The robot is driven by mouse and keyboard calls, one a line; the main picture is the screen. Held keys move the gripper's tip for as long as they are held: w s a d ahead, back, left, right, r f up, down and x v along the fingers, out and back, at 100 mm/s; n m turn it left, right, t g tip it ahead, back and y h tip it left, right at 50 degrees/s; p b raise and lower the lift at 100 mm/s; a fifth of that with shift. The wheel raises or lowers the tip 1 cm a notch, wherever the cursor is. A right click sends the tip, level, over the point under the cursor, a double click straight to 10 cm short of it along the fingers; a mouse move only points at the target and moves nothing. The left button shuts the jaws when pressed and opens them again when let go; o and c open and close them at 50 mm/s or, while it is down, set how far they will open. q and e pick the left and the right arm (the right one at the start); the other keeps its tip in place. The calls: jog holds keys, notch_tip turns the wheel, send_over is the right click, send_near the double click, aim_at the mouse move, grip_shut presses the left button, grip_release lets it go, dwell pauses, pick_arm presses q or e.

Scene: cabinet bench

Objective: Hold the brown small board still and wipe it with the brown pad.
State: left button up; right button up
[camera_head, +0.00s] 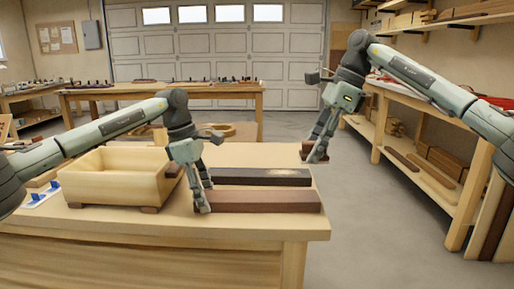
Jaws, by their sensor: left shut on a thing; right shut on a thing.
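The nearer brown board (265,200) lies flat near the bench's front right corner. My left gripper (205,195) is at its left end, its fingers low across the board and shut on it. A second, darker board (235,176) lies just behind and parallel, with a pale patch on top toward its right. I cannot tell for certain which of the two is the small board. My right gripper (317,146) is shut on the brown pad (315,157), near the bench's right edge, above and right of the boards. The pad is partly hidden by the fingers.
A pale wooden box (115,188) stands on small dark blocks left of my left gripper. Blue-and-white items (42,195) lie at the bench's far left. The bench top (260,153) is clear behind the boards. A shelf unit stands across the floor at right.

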jog(key=shift+r, duration=0.9)
pick_arm(q)
jog(key=o, duration=1.1)
jog(key=shift+o, duration=0.2)
jog(key=shift+d+r+p+v, duration=0.1)
jog(key=shift+d+p+v, duration=0.2)
jog(key=shift+p+v, duration=0.75)
jog(key=shift+d+r+p+v, duration=0.1)
jog(key=shift+d+p+v, duration=0.15)
jog(key=shift+p+v, duration=0.75)
jog(key=shift+d+p+v, duration=0.3)
jog(key=shift+p+v, duration=0.35)
jog(key=shift+v, duration=0.75)
pick_arm(e)
jog(key=shift+r, duration=2.65)
pick_arm(q)
jog(key=v, duration=1.2)
